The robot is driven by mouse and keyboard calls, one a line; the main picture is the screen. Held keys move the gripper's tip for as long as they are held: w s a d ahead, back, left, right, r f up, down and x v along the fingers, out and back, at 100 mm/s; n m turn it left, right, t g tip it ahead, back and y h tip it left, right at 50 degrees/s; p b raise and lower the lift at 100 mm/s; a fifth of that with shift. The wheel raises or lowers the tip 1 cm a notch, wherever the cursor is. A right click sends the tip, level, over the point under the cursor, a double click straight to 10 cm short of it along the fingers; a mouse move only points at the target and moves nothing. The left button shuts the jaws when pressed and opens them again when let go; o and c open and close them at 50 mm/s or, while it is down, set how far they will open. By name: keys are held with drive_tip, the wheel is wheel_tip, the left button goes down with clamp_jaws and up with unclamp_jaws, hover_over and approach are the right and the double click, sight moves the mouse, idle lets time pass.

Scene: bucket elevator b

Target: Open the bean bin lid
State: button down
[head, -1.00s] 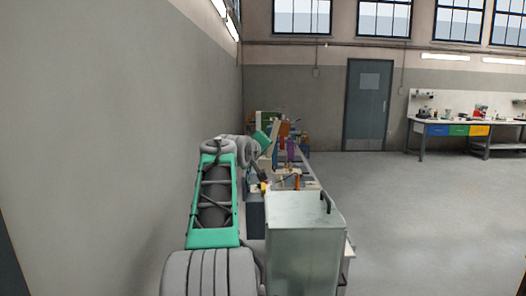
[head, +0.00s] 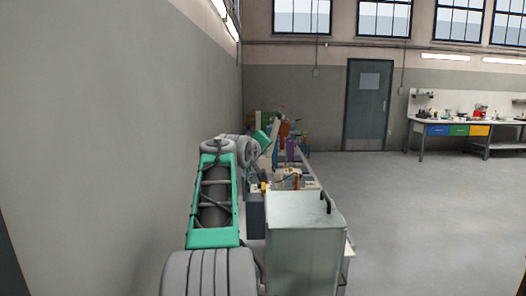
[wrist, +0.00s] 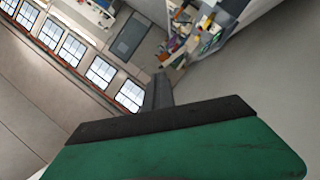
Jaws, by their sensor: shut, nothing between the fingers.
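The bean bin (head: 303,250) appears to be the pale grey metal box in the front middle of the head view. Its lid (head: 295,207) lies across the top and looks closed, with a dark handle (head: 326,202) at its right side. My arm reaches forward on the left of the box. Its green wrist part (head: 262,140) is well beyond the box, over the far end of the bench. In the wrist view my gripper (wrist: 159,80) has its dark fingers shut and empty, pointing away from the box's lid, which is not seen there. The fingertips are hard to make out in the head view.
A long bench (head: 308,168) with several small parts runs back behind the box, close to the left wall (head: 120,140). Open floor (head: 430,220) lies to the right. A workbench with coloured drawers (head: 459,130) and a door (head: 367,105) are far back.

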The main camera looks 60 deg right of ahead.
drive_tip(key=c, duration=2.1)
unclamp_jaws()
drive_tip(key=o, duration=0.4)
drive_tip(key=b+v, duration=0.3)
drive_tip(key=v, duration=0.4)
drive_tip(key=shift+a+r, duration=0.1)
drive_tip(key=shift+a, duration=0.3)
drive_tip(key=shift+o, duration=0.4)
